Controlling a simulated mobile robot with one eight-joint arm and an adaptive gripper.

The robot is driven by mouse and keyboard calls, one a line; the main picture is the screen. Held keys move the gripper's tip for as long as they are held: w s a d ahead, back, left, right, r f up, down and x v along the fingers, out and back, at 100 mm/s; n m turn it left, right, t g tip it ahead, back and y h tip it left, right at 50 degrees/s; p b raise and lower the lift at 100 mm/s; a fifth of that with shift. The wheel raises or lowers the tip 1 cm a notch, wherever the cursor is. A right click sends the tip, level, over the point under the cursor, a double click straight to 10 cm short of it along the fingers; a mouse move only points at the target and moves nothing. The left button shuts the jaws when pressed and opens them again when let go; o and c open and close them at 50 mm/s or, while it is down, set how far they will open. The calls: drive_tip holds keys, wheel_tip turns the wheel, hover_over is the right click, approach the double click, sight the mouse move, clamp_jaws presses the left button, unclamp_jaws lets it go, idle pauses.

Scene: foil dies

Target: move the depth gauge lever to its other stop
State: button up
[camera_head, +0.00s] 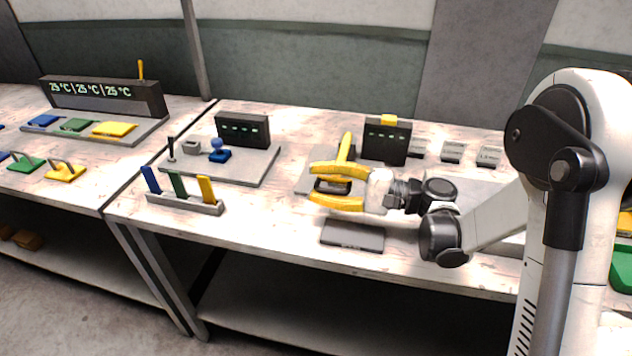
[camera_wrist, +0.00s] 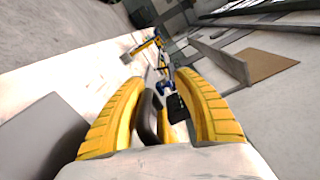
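My gripper (camera_head: 319,186) is over the front of the middle bench, its yellow fingers spread apart. A dark bar (camera_head: 332,186) shows between the fingers; in the wrist view a dark curved bar (camera_wrist: 148,118) also lies between them, with no clear contact. A yellow lever (camera_head: 345,147) stands tilted just behind the gripper on a grey plate (camera_head: 308,183). Next to it is a black display box (camera_head: 386,143) with a yellow block on top. No readable label marks the depth gauge, so I cannot tell which part is its lever. My gripper hides part of the plate.
To the left are a plate with a blue knob (camera_head: 217,146) and a rack of coloured handles (camera_head: 184,194). A dark flat pad (camera_head: 352,234) lies at the front edge. Small grey blocks (camera_head: 452,152) stand at the back right. A gap separates the left bench.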

drive_tip(key=s+d, duration=0.2)
drive_tip(key=d, duration=0.9)
drive_tip(key=shift+s+d, duration=0.2)
drive_tip(key=shift+d, duration=0.15)
drive_tip(key=s+a+f+n+t+h, duration=0.1)
drive_tip(key=s+h, duration=0.6)
drive_tip(key=h, duration=0.2)
drive_tip(key=s+d+n+t+h, duration=0.2)
drive_tip(key=s+d+n+h, duration=0.3)
drive_tip(key=s+d+h, duration=0.3)
drive_tip(key=s+d, duration=0.2)
drive_tip(key=shift+s+d+f+t+h, duration=0.15)
drive_tip(key=shift+d+t+h, duration=0.15)
drive_tip(key=shift+t, duration=0.1)
